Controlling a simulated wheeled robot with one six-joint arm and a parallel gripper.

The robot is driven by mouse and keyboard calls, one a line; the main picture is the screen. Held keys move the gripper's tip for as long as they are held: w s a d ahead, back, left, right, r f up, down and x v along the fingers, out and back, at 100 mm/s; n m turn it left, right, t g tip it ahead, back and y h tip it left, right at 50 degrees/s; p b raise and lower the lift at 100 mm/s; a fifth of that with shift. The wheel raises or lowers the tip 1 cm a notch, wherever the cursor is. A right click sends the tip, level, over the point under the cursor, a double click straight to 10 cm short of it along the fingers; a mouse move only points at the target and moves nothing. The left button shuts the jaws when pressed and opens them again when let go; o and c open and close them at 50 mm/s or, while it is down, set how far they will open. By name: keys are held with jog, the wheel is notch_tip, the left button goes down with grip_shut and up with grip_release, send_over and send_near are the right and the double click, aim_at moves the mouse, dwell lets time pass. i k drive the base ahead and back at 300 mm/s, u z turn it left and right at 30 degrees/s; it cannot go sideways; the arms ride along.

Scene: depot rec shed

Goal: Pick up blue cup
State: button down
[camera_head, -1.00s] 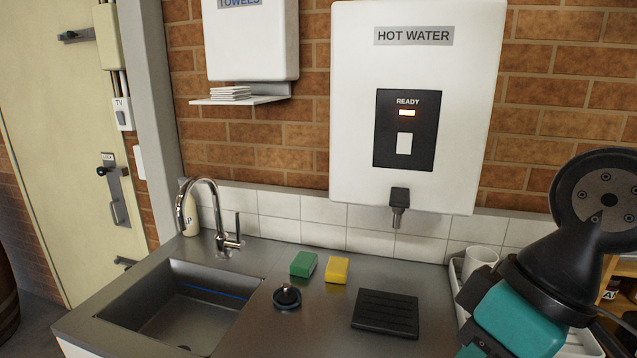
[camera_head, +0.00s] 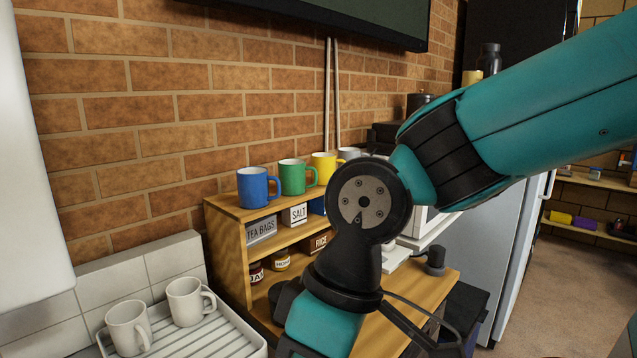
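The blue cup (camera_head: 253,189) stands upright on the top of a small wooden shelf unit (camera_head: 226,210), at its left end, with its handle to the right. A green cup (camera_head: 292,177) and a yellow cup (camera_head: 324,167) stand in a row to its right. My teal and black arm crosses the right and middle of the view, in front of the right part of the shelf unit. My gripper's fingertips are not visible; the arm runs out of the bottom of the picture.
Two white mugs (camera_head: 129,327) stand on a white ribbed drying rack (camera_head: 215,343) at lower left. A brick wall (camera_head: 180,120) is close behind. A dark screen (camera_head: 330,16) hangs above. Open floor (camera_head: 563,270) lies at right.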

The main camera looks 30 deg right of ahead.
aim_at(252, 182)
jog(key=z, duration=0.2)
jog(key=k, duration=0.5)
jog(key=z, duration=2.05)
jog(key=i, duration=1.4)
jog(key=u, duration=3.25)
jog(key=i, duration=0.5)
